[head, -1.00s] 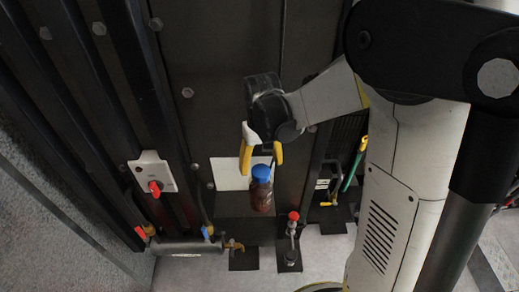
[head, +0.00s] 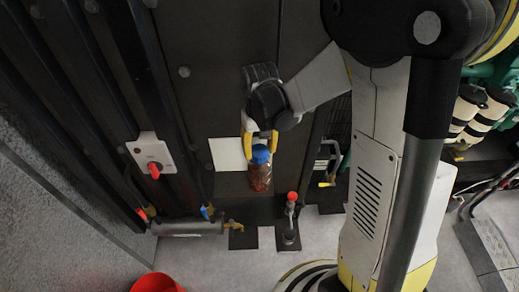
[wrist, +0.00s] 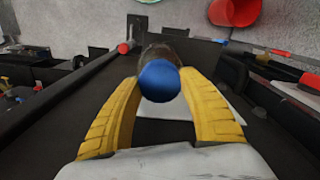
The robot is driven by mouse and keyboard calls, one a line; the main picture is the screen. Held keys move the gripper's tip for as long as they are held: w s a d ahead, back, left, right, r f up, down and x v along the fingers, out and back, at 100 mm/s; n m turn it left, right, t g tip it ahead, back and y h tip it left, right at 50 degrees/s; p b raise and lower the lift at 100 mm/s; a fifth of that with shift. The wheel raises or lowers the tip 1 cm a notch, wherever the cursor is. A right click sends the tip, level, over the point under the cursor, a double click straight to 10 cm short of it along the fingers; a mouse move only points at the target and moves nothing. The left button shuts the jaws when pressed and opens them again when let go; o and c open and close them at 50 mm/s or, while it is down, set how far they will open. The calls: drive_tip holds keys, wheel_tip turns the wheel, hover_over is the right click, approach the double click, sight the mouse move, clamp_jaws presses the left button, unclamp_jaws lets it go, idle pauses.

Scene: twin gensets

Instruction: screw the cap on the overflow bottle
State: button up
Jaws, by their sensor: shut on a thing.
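The overflow bottle (head: 260,178) is clear with reddish-brown contents and stands against the dark panel in the head view. Its blue cap (head: 260,154) sits at the bottle's mouth, in line with it; whether the thread is engaged cannot be told. My gripper (head: 261,150) reaches down from above with its yellow fingers shut on the cap, one on each side. In the wrist view the cap (wrist: 158,80) shows round between the fingertips, and part of the bottle (wrist: 165,50) shows behind it. The cap hides the bottle's neck there.
A white plate (head: 227,154) lies on the panel behind the bottle. A red-handled valve (head: 291,205) stands low to the right, and a red switch (head: 153,168) is on the left. A red bucket (head: 156,284) is on the floor, which has free room around it.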

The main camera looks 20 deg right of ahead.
drive_tip(key=m+b, duration=0.1)
drive_tip(key=m, duration=0.1)
drive_tip(key=shift+f+m, duration=0.15)
drive_tip(key=shift+m, duration=0.95)
drive_tip(key=shift+m+b, duration=0.7)
drive_tip(key=shift+m, duration=1.6)
